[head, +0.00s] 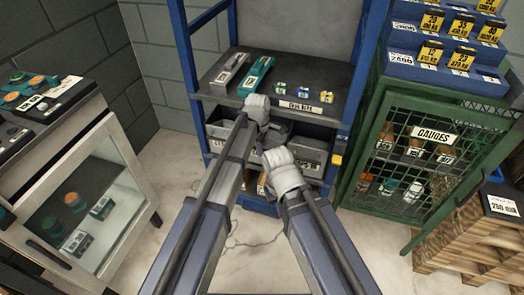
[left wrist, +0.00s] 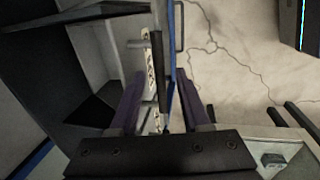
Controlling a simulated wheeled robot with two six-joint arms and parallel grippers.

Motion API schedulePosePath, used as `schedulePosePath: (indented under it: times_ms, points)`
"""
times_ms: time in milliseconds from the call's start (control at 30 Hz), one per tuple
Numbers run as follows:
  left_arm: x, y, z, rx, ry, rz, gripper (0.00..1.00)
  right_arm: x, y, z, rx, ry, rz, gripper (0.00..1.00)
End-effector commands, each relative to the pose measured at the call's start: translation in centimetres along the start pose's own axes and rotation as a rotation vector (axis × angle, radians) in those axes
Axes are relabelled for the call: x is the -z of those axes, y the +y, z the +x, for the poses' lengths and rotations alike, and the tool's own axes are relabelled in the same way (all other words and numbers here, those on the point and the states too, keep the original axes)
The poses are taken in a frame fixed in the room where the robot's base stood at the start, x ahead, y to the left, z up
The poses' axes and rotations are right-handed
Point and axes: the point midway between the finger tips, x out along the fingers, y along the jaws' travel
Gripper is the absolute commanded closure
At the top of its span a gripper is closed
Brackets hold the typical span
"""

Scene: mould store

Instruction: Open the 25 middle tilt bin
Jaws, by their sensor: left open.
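A row of grey tilt bins (head: 310,154) sits in the blue rack under its shelf. My arms cover the middle of the row, and I cannot read the number 25 on any bin. In the left wrist view a pale bin front with a label strip (left wrist: 149,62) and a dark handle bar (left wrist: 159,70) lies between the fingers. My left gripper (left wrist: 158,106) is open, with one purple finger on each side of the bar; I cannot tell whether they touch it. My right arm's wrist shows low before the rack, but its fingers are hidden.
The rack shelf (head: 215,95) above holds a grey block, a teal block (head: 256,76) and small labelled pieces. A glass-door cabinet (head: 95,190) stands left. A green mesh gauge cabinet (head: 425,165) and a pallet stack (head: 465,245) stand right. Some cracked floor is clear.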

Motion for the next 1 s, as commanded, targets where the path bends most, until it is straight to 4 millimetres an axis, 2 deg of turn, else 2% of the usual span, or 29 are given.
schedulePosePath:
  times_ms: [233, 633, 1000]
  points:
    - [-0.01, 0.01, -0.01, 0.000, 0.000, 0.000, 0.54, 0.00, 0.01, -0.01, 0.000, 0.000, 0.000, 1.00]
    - [0.00, 0.01, 0.00, 0.000, 0.000, 0.000, 0.99, 0.00, 0.00, 0.00, 0.000, 0.000, 0.000, 1.00]
    - [0.00, 0.00, 0.00, 0.000, 0.000, 0.000, 1.00, 0.00, 0.00, 0.00, 0.000, 0.000, 0.000, 1.00]
